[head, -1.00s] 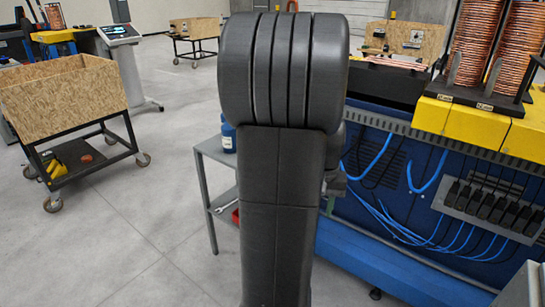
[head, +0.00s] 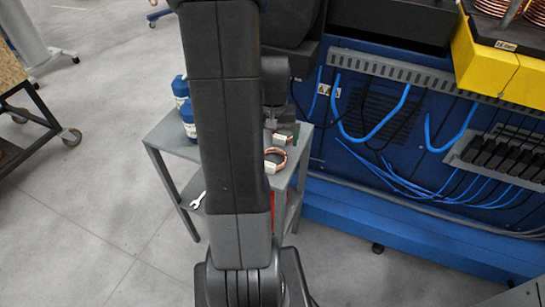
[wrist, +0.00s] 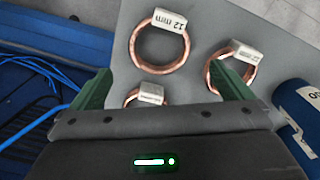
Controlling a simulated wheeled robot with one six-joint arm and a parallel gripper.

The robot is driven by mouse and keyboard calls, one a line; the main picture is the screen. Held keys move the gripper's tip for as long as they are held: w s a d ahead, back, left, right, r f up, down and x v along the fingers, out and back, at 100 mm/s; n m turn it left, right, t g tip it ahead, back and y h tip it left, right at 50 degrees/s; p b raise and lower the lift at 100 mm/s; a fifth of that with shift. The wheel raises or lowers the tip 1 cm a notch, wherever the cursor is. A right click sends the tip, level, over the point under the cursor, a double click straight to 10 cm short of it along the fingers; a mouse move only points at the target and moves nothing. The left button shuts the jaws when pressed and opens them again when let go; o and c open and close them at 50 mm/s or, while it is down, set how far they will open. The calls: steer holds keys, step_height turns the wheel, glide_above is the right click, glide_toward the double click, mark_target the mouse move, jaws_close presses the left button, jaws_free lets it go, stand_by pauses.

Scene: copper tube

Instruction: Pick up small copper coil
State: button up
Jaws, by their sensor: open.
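Three copper coils with white tags lie on a small grey table. In the wrist view the largest coil (wrist: 159,60), tagged 12 mm, is at the top. A middle-sized coil (wrist: 213,77) is at the right, and the right finger covers part of it. The smallest-looking copper coil (wrist: 131,95) is low centre, its lower part hidden by my gripper's body. My gripper (wrist: 158,72) is open and empty, its green fingers on either side of this coil. In the head view two coils show, the nearer one (head: 284,165) beside my arm; my gripper is mostly hidden.
The table (head: 165,133) also holds blue bottles (head: 181,90); one blue bottle (wrist: 298,105) is close right of my gripper. A wrench (head: 198,200) lies on the lower shelf. A blue machine (head: 350,150) with cables stands right of the table.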

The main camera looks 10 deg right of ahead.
steer(key=shift+s+f, duration=0.15)
steer(key=shift+f, duration=1.2)
steer(key=shift+s+f, duration=0.1)
steer(key=shift+f, duration=1.2)
steer(key=c, duration=1.1)
